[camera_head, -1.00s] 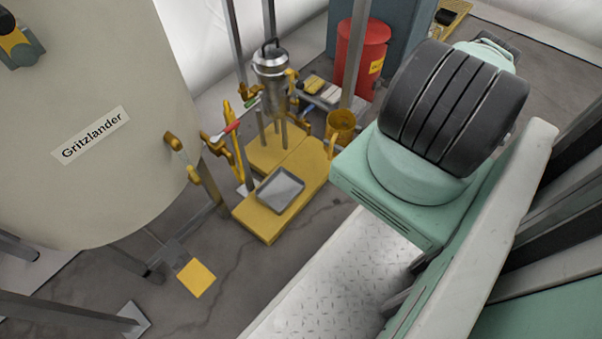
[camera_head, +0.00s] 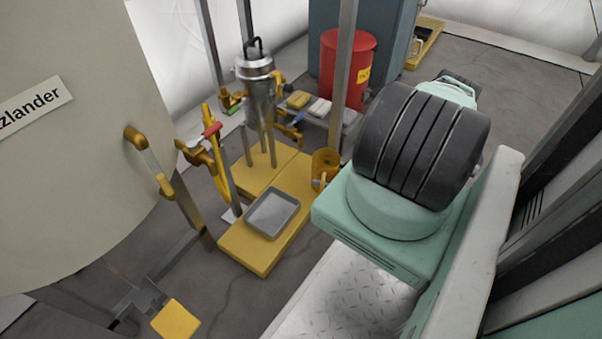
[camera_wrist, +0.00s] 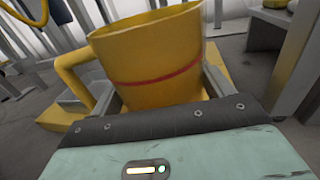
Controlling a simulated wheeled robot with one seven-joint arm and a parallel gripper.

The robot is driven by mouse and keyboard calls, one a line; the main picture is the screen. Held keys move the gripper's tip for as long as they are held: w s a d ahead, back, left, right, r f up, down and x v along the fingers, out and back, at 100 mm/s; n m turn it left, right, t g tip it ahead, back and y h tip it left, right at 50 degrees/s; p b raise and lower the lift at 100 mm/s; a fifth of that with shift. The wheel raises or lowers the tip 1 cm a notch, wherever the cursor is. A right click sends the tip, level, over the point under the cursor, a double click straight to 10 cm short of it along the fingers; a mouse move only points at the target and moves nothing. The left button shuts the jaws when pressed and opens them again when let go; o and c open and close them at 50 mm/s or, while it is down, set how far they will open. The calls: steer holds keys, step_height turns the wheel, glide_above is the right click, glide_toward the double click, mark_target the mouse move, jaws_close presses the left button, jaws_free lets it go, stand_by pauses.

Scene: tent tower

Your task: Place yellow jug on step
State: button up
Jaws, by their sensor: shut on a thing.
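The yellow jug (camera_wrist: 160,60), with a red band and a handle on its left, fills the middle of the wrist view. My gripper (camera_wrist: 158,88) is shut on it, with a finger on either side. In the head view the jug (camera_head: 327,163) looks upright, just left of my arm. It is beside the right edge of the low yellow step (camera_head: 258,257); my arm hides part of it. I cannot tell its height above the step or floor. A grey tray (camera_head: 273,214) lies on the front of the step.
A metal canister (camera_head: 258,92) on legs stands at the back of the step. A metal post rises behind the jug, near a red drum (camera_head: 346,68). A large cream tank (camera_head: 70,150) with yellow-handled valves is at left. Grey floor is open in front of the step.

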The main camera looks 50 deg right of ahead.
steer(key=b+x, duration=0.1)
steer(key=x, duration=0.3)
steer(key=shift+w, duration=0.45)
steer(key=b+x, duration=0.2)
steer(key=x, duration=0.2)
steer(key=shift+w+a+f, duration=0.1)
steer(key=shift+a+f, duration=0.05)
steer(key=shift+f, duration=0.05)
steer(key=shift+f+b, duration=0.65)
steer(key=shift+f, duration=0.05)
steer(key=shift+r, duration=0.1)
